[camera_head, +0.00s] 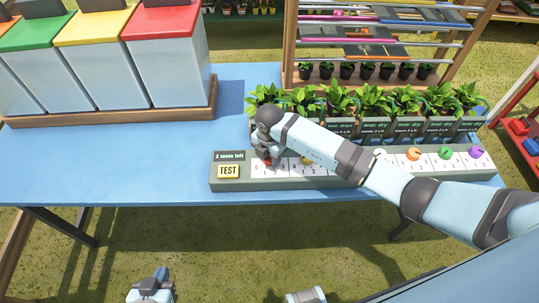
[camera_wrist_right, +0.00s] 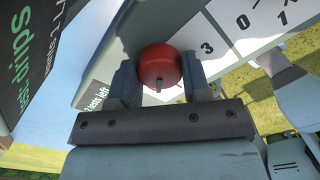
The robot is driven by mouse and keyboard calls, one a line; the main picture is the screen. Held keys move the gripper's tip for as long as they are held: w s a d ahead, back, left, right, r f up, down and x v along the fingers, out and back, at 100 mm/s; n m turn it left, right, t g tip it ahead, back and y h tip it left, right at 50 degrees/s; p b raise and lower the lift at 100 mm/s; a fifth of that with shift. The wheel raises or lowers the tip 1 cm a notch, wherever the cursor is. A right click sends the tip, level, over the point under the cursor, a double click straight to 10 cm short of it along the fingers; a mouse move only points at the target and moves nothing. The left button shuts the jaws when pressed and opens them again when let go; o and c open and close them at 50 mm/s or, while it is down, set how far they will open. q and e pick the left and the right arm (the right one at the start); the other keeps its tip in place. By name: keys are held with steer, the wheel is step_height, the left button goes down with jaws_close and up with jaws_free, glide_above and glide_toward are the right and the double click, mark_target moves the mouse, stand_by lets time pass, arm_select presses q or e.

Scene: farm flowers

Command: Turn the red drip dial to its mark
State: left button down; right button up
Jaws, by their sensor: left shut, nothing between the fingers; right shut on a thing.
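The red drip dial (camera_wrist_right: 160,66) sits on the pale panel (camera_head: 232,184) at the front of the blue table. In the right wrist view it is between the two fingers of my right gripper (camera_wrist_right: 160,88), which are shut on it. In the head view my right gripper (camera_head: 267,155) hides most of the dial. A small dark pointer shows on the dial's near side. Printed numbers such as 3, 0 and 1 show beside the dials; I cannot tell which is the red dial's mark. My left gripper (camera_head: 152,285) is shut and empty, low in front of the table.
The panel has a yellow TEST button (camera_head: 228,171) and a "2 tests left" display. Orange (camera_head: 413,154), green (camera_head: 445,152) and purple (camera_head: 476,152) dials stand to the right. Potted plants (camera_head: 375,100) with "test: dry" labels stand behind. Lidded bins stand back left.

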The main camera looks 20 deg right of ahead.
steer(key=n+b, duration=0.1)
steer(key=n, duration=0.3)
steer(key=shift+w, duration=0.1)
steer(key=n+b, duration=0.2)
steer(key=n, duration=0.3)
steer(key=shift+f, duration=0.1)
steer(key=shift+n+b, duration=0.45)
steer(key=shift+n, duration=0.35)
steer(key=shift+n+b, duration=0.4)
steer(key=shift+n, duration=0.3)
steer(key=shift+n+b, duration=0.4)
steer(key=shift+n, duration=0.7)
steer(key=o, duration=0.9)
